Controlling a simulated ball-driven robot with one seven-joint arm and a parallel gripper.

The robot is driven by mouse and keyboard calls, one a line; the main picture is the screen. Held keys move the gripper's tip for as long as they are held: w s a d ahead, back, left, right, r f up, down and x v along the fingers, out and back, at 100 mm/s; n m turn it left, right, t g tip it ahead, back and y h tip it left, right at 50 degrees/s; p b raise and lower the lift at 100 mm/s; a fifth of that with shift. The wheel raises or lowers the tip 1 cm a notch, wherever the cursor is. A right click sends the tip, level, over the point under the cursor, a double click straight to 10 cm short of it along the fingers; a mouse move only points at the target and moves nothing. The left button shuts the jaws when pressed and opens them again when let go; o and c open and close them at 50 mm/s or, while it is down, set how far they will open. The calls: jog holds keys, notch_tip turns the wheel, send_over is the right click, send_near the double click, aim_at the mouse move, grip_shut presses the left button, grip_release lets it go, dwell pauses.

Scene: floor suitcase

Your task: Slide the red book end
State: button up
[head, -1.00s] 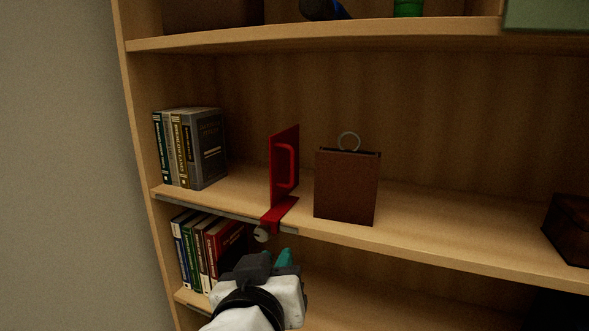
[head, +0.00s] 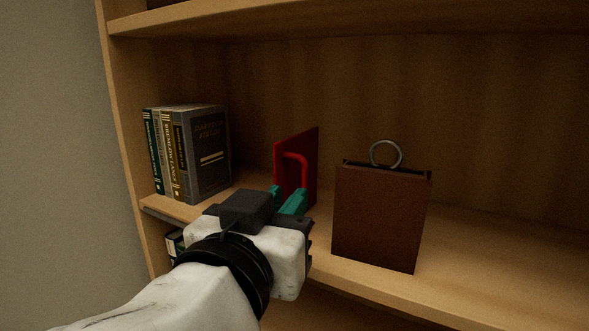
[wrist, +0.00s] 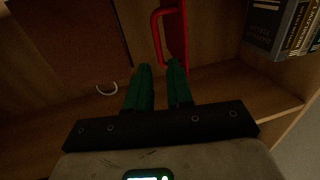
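The red book end (head: 312,168) stands upright on the middle shelf, its loop handle (head: 303,163) facing my side. My gripper (head: 288,193), with green fingers, is just in front of the handle, and the arm hides the book end's base. In the wrist view the book end (wrist: 174,30) is at the top, and its handle (wrist: 155,28) comes down close to the gap between my fingertips (wrist: 160,67). The fingers are apart, with a visible gap. Whether they touch the handle I cannot tell.
Several upright books (head: 190,152) stand left of the book end, with free shelf between. A brown case with a ring (head: 382,215) stands close on the right. The shelf above (head: 330,20) limits height. Part of the lower shelf's books shows beneath.

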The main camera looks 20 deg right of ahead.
aim_at(303, 180)
jog(key=p+x, duration=0.1)
jog(key=x, duration=0.9)
jog(key=shift+w, duration=0.1)
grip_shut()
